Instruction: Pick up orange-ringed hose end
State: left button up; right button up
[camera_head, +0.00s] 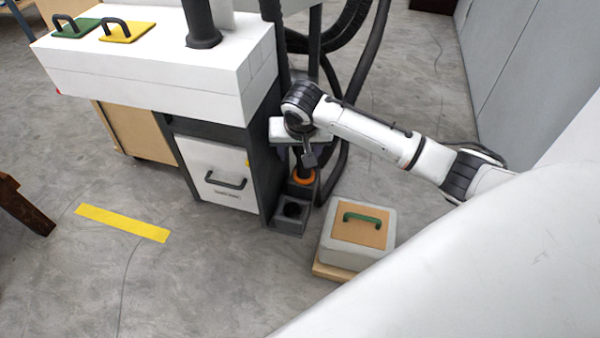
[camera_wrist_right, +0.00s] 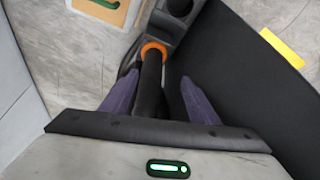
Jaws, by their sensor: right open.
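The orange-ringed hose end shows its orange ring (camera_head: 303,177) low beside the machine, in a dark grey holder. In the right wrist view the orange ring (camera_wrist_right: 154,46) is beyond the fingertips, and the black hose (camera_wrist_right: 150,85) runs back from it between the fingers. My right gripper (camera_head: 305,157) is above the ring, pointing down. In the wrist view its two purple fingers (camera_wrist_right: 159,84) stand apart on either side of the hose, with gaps at both sides. My wrist hides part of the hose in the head view. My left gripper is not in view.
The holder has an empty round socket (camera_head: 292,209) in front of the ring. The white machine (camera_head: 150,75) with a drawer (camera_head: 217,175) stands to the left. A grey box with a green handle (camera_head: 362,218) sits right. Black hoses (camera_head: 372,55) hang behind my wrist.

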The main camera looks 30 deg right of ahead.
jog(key=d, duration=0.1)
jog(key=b, duration=0.2)
send_over(304, 169)
jog(key=w, duration=0.1)
jog(key=shift+m, duration=0.3)
notch_tip(304, 169, down, 4)
jog(key=f+b, duration=0.1)
jog(key=f, duration=0.1)
jog(key=d+f+b, duration=0.1)
jog(key=f+b, duration=0.1)
jog(key=shift+w+f, duration=0.15)
jog(key=shift+w+d+f, duration=0.1)
jog(key=shift+w+f, duration=0.1)
jog(key=shift+f, duration=0.2)
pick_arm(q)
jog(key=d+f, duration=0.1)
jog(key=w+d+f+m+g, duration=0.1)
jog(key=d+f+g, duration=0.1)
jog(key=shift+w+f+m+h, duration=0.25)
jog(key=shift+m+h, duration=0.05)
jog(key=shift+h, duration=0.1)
pick_arm(e)
jog(key=c, duration=1.1)
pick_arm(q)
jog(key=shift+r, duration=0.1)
pick_arm(e)
jog(key=shift+o, duration=0.2)
jog(key=shift+r, duration=0.15)
